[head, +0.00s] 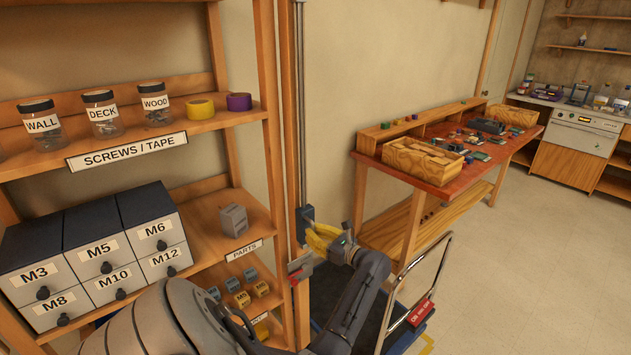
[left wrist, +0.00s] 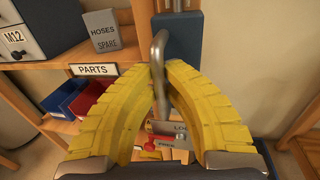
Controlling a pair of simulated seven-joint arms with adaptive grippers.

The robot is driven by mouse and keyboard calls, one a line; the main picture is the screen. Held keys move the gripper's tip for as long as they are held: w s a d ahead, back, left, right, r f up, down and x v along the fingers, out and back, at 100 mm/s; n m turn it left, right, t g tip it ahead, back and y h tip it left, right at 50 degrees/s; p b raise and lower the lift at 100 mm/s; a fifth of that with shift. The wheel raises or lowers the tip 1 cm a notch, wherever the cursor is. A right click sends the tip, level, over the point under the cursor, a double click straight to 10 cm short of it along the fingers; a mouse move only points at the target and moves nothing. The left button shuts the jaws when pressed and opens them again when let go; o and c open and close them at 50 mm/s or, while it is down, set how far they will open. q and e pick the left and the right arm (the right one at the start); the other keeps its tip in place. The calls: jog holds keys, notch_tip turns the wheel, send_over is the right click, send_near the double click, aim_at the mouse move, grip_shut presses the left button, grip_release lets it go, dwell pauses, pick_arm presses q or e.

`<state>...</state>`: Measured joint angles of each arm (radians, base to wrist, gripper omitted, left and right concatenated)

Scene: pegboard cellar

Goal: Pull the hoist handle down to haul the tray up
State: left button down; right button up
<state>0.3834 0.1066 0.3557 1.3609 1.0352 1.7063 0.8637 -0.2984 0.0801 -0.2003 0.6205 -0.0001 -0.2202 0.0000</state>
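The hoist handle is a grey metal bar on a dark blue block (head: 305,222), which rides on a vertical rail (head: 299,120) along the wooden post. In the left wrist view the handle (left wrist: 159,48) stands between the yellow fingers. My left gripper (head: 318,236) is at the handle; in the wrist view its fingertips (left wrist: 159,68) meet the bar from both sides, shut on it. A grey plate with red parts (head: 300,268) sits lower on the rail, below the gripper. I cannot make out the tray. My right gripper is not in view.
Shelves with labelled jars (head: 104,114) and a drawer cabinet (head: 95,255) stand left of the rail. A trolley with a metal handle (head: 437,262) and red tag (head: 421,312) is close on the right. A red-topped workbench (head: 440,178) stands behind. Open floor lies right.

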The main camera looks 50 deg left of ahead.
pick_arm(q)
jog(key=c, duration=1.8)
grip_release()
jog(key=shift+d+f, duration=0.1)
jog(key=shift+f, duration=0.3)
jog(key=o, duration=0.3)
jog(key=shift+r, duration=0.15)
jog(key=shift+o, duration=0.2)
jog(key=v, duration=1.2)
jog(key=shift+r, duration=0.15)
